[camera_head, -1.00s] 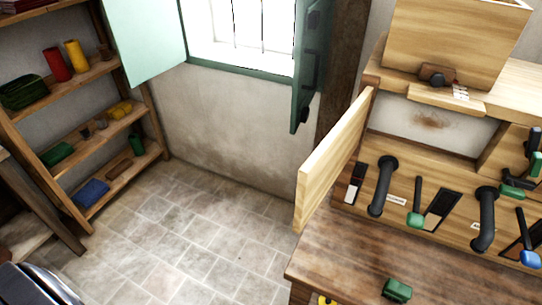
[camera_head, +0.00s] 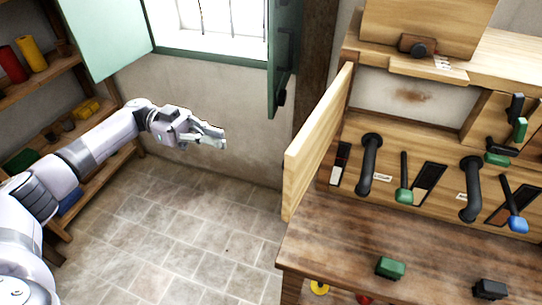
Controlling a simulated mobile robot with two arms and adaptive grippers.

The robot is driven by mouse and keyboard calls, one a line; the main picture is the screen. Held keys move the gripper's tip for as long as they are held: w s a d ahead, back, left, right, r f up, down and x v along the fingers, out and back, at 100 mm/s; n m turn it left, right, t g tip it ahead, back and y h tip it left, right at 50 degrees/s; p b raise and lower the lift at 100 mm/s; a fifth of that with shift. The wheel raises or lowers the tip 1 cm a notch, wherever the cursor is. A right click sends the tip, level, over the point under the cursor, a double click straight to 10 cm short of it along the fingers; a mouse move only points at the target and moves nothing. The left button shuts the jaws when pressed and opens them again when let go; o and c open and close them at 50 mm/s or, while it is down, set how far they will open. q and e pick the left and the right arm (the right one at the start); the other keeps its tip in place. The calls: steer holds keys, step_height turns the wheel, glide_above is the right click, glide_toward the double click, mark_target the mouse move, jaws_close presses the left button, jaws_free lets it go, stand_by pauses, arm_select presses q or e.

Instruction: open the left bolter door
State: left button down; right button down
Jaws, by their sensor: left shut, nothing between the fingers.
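A pale wooden door panel (camera_head: 318,145) stands out at an angle from the left end of the wooden bolter front (camera_head: 418,155). It looks swung outward, with its near edge towards me. My left gripper (camera_head: 222,137) is shut and empty. It is in front of the plaster wall, left of the door panel and apart from it. My right gripper is not in view.
A wooden table (camera_head: 340,240) below the bolter front carries a green block (camera_head: 390,267) and a dark block (camera_head: 489,289). Levers and dark pipes (camera_head: 369,165) line the front. Green shutters (camera_head: 112,35) flank the window. Shelves (camera_head: 85,115) stand at left; the tiled floor (camera_head: 200,230) is clear.

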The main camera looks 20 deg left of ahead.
arm_select(q)
steer(key=s+d+p, duration=0.2)
steer(key=d+p, duration=0.4)
steer(key=d, duration=0.7)
steer(key=shift+d+r+p, duration=0.3)
steer(key=shift+d, duration=0.05)
